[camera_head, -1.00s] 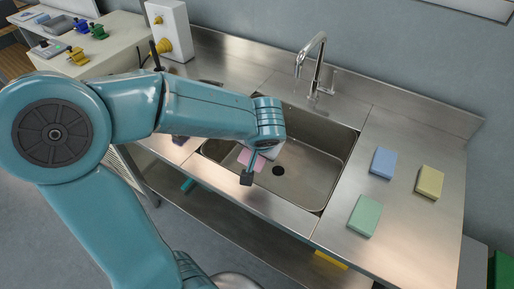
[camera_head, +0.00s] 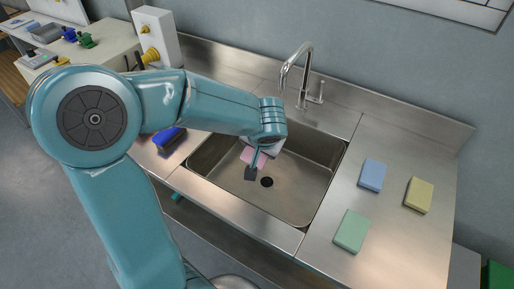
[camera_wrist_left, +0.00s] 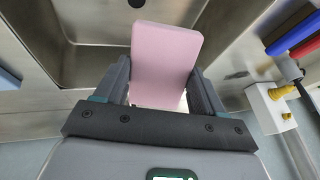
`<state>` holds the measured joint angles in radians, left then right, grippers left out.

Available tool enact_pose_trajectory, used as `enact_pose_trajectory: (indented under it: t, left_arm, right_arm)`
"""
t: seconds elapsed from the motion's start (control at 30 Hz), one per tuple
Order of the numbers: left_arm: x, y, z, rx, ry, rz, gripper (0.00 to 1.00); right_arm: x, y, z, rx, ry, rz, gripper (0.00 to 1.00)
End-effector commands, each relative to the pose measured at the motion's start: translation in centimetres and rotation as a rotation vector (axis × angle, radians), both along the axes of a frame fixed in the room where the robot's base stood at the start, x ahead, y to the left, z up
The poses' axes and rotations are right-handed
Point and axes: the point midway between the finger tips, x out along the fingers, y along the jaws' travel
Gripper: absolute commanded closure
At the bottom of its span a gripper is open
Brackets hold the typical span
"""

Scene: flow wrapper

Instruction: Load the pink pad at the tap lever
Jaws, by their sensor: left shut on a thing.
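The pink pad (camera_wrist_left: 163,62) is held between the two fingers of my left gripper (camera_wrist_left: 160,88) in the left wrist view. In the head view the pink pad (camera_head: 254,157) shows partly below my left gripper (camera_head: 256,168), over the sink basin (camera_head: 290,185). My arm and wrist hide part of the pad there. The tap (camera_head: 304,75) stands behind the sink, with its lever (camera_head: 318,93) on its right side. The pad is apart from the lever. My right gripper is not in view.
A blue pad (camera_head: 372,175), a yellow pad (camera_head: 419,195) and a green pad (camera_head: 351,230) lie on the steel counter right of the sink. A blue brush-like item (camera_head: 170,139) lies left of the sink. A white box with a yellow knob (camera_head: 151,55) stands at the back left.

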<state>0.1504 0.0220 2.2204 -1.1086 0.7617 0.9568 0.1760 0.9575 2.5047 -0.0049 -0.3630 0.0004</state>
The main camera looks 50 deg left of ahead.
Motion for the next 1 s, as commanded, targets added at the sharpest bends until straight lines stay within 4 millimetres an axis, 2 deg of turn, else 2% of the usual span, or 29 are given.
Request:
enact_pose_trajectory:
  t: [0.57,0.8,1.0]
  left_arm:
    - [6.1,2.5,-1.1,-0.001,0.002,0.001,0.55]
    - [8.3,3.5,-1.9,0.000,0.000,0.001,0.55]
    - [9.4,4.0,-2.1,-0.001,0.000,0.001,0.55]
  right_arm:
    - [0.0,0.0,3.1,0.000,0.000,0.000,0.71]
    - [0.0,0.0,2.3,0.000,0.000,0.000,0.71]
    - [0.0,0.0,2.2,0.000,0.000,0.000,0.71]
